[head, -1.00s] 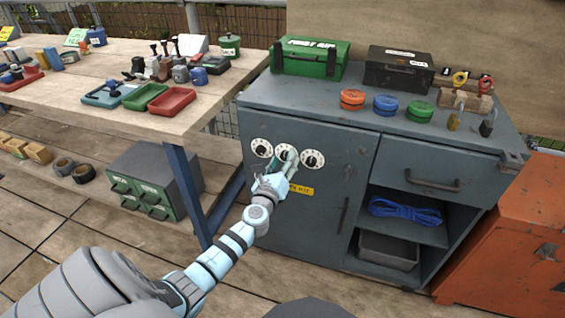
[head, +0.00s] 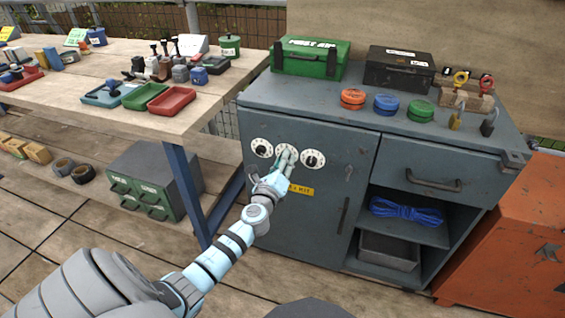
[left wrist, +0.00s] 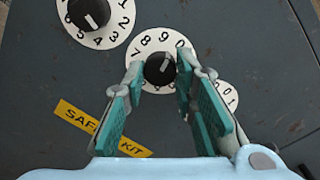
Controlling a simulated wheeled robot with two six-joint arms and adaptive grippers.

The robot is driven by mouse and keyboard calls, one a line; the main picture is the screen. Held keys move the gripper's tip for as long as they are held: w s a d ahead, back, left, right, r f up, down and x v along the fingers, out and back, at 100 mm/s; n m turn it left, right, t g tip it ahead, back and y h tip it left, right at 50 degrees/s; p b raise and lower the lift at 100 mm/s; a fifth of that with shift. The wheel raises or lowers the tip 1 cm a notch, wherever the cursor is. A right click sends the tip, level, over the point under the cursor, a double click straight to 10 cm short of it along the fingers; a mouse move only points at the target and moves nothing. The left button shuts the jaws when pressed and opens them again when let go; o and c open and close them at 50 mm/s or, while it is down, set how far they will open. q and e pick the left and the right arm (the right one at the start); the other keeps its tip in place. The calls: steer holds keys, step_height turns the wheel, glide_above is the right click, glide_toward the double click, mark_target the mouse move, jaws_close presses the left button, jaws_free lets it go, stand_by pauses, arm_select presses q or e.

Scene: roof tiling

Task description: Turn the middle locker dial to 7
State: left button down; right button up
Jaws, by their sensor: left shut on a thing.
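The middle dial (left wrist: 147,42) is a white numbered disc with a black knob (left wrist: 159,70). It shows between the teal-padded fingers of my left gripper (left wrist: 159,72), which is shut on the knob. The knob's white mark points up and slightly right, roughly toward 9 or 0; the exact digit is hard to tell. The left dial (left wrist: 118,33) is clear of the fingers. The right dial (head: 313,160) is partly behind a finger in the left wrist view. My right gripper is out of view.
The dials sit on the grey cabinet door (head: 330,215), above a yellow safety kit label (head: 301,189). A dark door handle (head: 343,215) is lower right. A wooden workbench (head: 100,70) with trays stands left, and an orange cabinet (head: 510,250) right.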

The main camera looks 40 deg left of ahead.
arm_select(q)
steer(key=shift+n+h+b, duration=0.3)
steer(key=shift+n+b, duration=2.2)
steer(key=shift+n, duration=6.4)
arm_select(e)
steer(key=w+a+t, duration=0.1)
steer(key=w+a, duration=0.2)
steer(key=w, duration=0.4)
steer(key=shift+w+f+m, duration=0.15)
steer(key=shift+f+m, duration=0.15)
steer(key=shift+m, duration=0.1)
arm_select(q)
steer(key=shift+a, duration=0.1)
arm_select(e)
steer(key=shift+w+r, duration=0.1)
arm_select(q)
steer(key=c, duration=1.3)
jaws_free()
